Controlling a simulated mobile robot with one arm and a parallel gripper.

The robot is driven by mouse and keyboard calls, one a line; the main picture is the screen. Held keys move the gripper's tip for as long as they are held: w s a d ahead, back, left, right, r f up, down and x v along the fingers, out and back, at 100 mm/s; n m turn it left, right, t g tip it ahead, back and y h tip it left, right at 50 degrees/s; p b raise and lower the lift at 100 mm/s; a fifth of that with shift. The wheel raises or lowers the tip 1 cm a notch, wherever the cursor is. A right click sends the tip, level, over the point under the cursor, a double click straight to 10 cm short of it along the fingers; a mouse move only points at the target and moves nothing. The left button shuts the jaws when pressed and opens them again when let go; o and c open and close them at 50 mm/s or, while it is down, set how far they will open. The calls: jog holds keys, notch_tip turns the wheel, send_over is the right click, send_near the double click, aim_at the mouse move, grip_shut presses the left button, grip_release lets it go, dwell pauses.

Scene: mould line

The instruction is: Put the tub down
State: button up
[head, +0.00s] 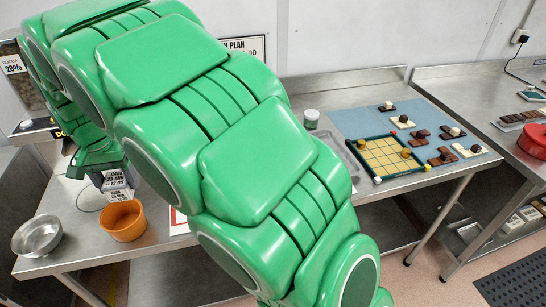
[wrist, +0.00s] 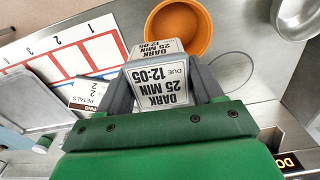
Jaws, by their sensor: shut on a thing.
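My gripper (wrist: 163,84) is shut on a small tub (wrist: 160,92) with white labels reading "DARK 25 MIN DUE 12:05", one finger on each side of it. In the head view the labelled tub (head: 116,185) hangs from my gripper (head: 113,176) at the left, over or at the steel bench (head: 75,225). It is just behind the orange bowl (head: 124,221). I cannot tell whether its underside touches the bench. My green arm hides much of the bench's middle in the head view.
A steel bowl (head: 37,236) stands left of the orange bowl. In the wrist view a red-bordered card (wrist: 75,52) with numbered white boxes lies left of the tub. A yellow grid board (head: 388,157) and chocolates on a blue mat (head: 352,122) occupy the bench's right end.

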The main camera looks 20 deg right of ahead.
jog(key=w+d+m, duration=0.4)
jog(key=d, duration=0.9)
jog(key=w+d+m, duration=0.3)
jog(key=d+m, duration=0.2)
jog(key=d, duration=0.7)
jog(key=s+d+m, duration=0.2)
jog(key=d+m, duration=0.2)
jog(key=d, duration=0.8)
jog(key=s+d+m, duration=0.2)
jog(key=d+m, duration=0.2)
jog(key=d, duration=0.7)
jog(key=w+d+f, duration=0.1)
jog(key=w+f, duration=0.1)
jog(key=w, duration=0.2)
jog(key=w+d+f, duration=0.1)
jog(key=w+f, duration=0.1)
jog(key=w, duration=0.1)
jog(key=w+d+f, duration=0.1)
jog(key=w+f, duration=0.2)
jog(key=w, duration=0.1)
jog(key=shift+w+f, duration=0.1)
jog(key=shift+w, duration=0.25)
jog(key=shift+w+d+f, duration=0.1)
jog(key=shift+w+f, duration=0.5)
jog(key=shift+f, duration=0.1)
jog(key=shift+w+f, duration=0.15)
jog(key=shift+f, duration=0.75)
jog(key=shift+w+f, duration=0.15)
jog(key=shift+f, duration=0.7)
jog(key=shift+f, duration=0.1)
